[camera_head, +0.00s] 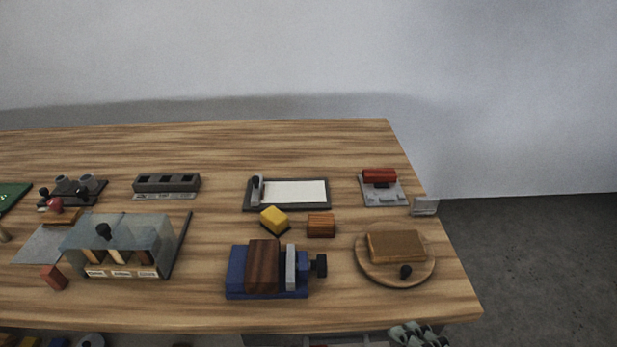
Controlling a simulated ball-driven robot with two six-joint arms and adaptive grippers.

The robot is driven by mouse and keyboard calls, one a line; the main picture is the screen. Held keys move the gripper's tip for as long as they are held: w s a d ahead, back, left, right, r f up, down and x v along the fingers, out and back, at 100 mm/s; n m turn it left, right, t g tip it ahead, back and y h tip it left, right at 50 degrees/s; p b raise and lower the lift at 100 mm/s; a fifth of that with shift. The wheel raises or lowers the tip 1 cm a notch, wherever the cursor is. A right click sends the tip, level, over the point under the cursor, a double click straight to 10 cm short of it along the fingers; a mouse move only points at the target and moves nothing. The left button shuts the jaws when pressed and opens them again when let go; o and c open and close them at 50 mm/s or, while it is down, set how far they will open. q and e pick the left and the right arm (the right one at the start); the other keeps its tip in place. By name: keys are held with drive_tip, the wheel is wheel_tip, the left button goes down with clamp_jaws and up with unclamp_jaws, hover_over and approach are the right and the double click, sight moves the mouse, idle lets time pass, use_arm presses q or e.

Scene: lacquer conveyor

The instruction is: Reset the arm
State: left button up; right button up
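Neither of my arms nor grippers can be made out in the head view. The wooden table (300,145) fills most of the picture. A blue vise-like block (237,283) with a dark wooden piece (263,266) in it stands near the front edge. A round wooden plate (374,275) with a brown block (397,245) and a small dark knob on it is at the right. A clear-covered box (130,231) with a black knob stands at the left.
A framed white panel (297,192), a yellow block (274,219), a small brown block (320,225), a red-topped device (380,177) and a dark slotted block (166,183) lie farther back. A red block (54,277) is front left. The table's back strip is clear. Cut-off items show below the front edge.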

drive_tip(key=s+d+f+n+g+h+b, duration=0.15)
drive_tip(key=f+b, duration=0.25)
drive_tip(key=f, duration=0.7)
drive_tip(key=s+d+f+n+g+h+b, duration=0.1)
drive_tip(key=s+d+f+n+b, duration=0.2)
drive_tip(key=f, duration=0.7)
drive_tip(key=s+d+f+g+h+b, duration=0.1)
drive_tip(key=d+f+g+b, duration=0.3)
drive_tip(key=f, duration=0.7)
drive_tip(key=s+d+f+n+g+h+b, duration=0.1)
drive_tip(key=s+d+f+n, duration=0.3)
drive_tip(key=s+f, duration=0.4)
drive_tip(key=s+d+f+n+g+h+b, duration=0.1)
drive_tip(key=s+d+f+n+b, duration=0.3)
drive_tip(key=s+f+n, duration=0.3)
drive_tip(key=s+f, duration=0.1)
drive_tip(key=s, duration=0.4)
drive_tip(key=shift+s+h, duration=0.25)
drive_tip(key=shift+h, duration=0.1)
drive_tip(key=shift+d, duration=0.1)
